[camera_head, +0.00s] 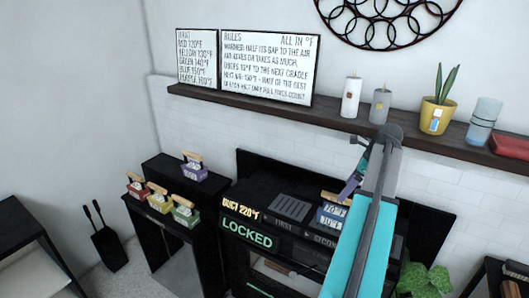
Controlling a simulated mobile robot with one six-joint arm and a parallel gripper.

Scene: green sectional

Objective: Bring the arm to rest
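My arm, teal and grey, rises from the bottom right to a joint above the black stove unit, then bends down to the left. My gripper (350,187) is small, dark and purplish at its end. It hangs just above the blue block (332,215) with its wooden handle. I cannot tell whether its fingers are open or shut, or whether they touch the handle. The blue block sits on the stove top near the label "SECOND", partly beside my arm.
Purple (194,172), red (138,188), yellow (160,202) and green (185,214) handled blocks stand on black stands at left. The stove front (249,235) reads "LOCKED" and seemingly "DUCT 220°F". A wall shelf (270,112) with candles and a potted plant (437,112) runs behind my arm.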

